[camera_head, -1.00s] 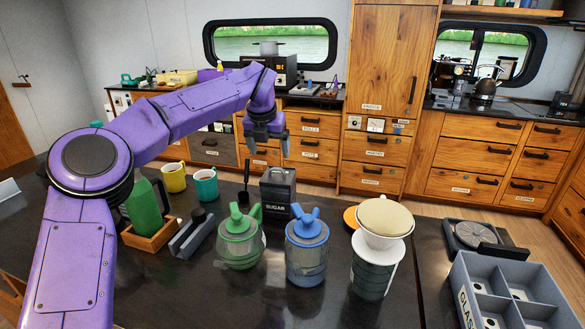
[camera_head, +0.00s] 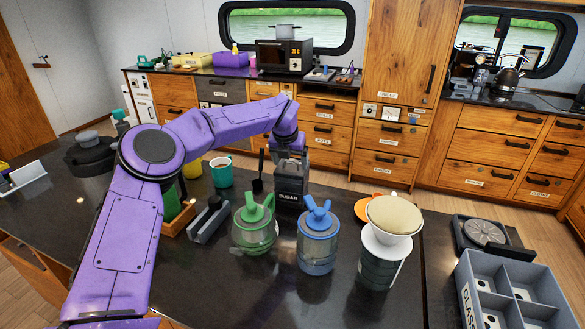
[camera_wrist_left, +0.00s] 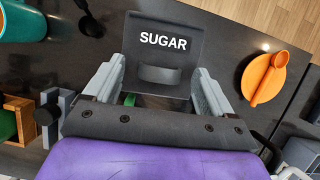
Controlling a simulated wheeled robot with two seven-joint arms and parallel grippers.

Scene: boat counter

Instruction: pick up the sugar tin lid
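The sugar tin (camera_head: 291,190) is a dark box with a white SUGAR label, standing upright on the near counter. Its lid is at the top, mostly hidden by my gripper in the head view. My left gripper (camera_head: 290,160) is at the top of the tin, pointing down. In the left wrist view, the two grey fingers of my left gripper (camera_wrist_left: 160,78) are spread apart, with the dark tin (camera_wrist_left: 165,25) and a curved handle-like piece (camera_wrist_left: 158,74) showing between them. I cannot tell whether the fingers touch the lid. My right gripper is not in view.
A green-lidded jar (camera_head: 254,232) and a blue-lidded jar (camera_head: 318,240) stand in front of the tin. A teal mug (camera_head: 221,176) is to its left. An orange spoon rest (camera_wrist_left: 263,80) and a dripper (camera_head: 388,238) are to its right. A grey divided crate (camera_head: 470,300) is at the far right.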

